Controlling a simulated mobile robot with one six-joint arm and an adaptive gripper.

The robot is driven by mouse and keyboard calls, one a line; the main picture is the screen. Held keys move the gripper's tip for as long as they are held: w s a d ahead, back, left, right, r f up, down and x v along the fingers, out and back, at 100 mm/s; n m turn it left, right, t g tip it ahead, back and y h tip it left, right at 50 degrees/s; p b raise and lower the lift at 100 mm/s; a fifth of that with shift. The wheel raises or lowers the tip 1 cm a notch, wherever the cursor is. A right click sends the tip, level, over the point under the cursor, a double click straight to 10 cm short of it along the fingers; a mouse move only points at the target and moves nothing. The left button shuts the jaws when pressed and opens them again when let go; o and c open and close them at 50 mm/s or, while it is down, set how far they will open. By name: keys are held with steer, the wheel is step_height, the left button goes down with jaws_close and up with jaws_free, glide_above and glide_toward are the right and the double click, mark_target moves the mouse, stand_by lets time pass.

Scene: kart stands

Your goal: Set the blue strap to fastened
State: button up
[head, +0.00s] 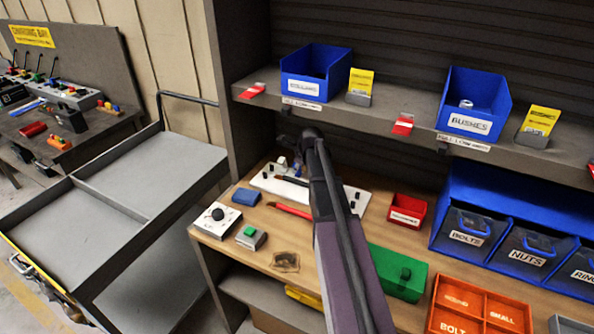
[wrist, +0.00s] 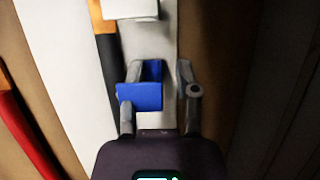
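The blue strap (wrist: 140,96) shows in the wrist view as a small bright blue piece over a pale strip of the white board (wrist: 60,70). My gripper (wrist: 158,75) has its two fingers apart. The blue piece lies against or just over the left finger, with a gap to the right finger; I cannot tell whether they touch. In the head view my arm reaches down to the white board (head: 353,207) on the bench and hides much of it. A small blue bit (head: 297,164) shows beside the arm's end. Whether the strap is fastened is unclear.
A white block (wrist: 130,8) and a black-and-orange strip (wrist: 104,45) lie close to the fingers. A red-handled tool (head: 290,210) lies in front of the board. A green box (head: 395,270) and red bin (head: 407,210) stand to the right. A shelf (head: 390,118) overhangs behind.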

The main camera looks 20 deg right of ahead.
steer(key=shift+f, duration=0.1)
stand_by(0.3)
steer(key=shift+w+a, duration=0.1)
jaws_close()
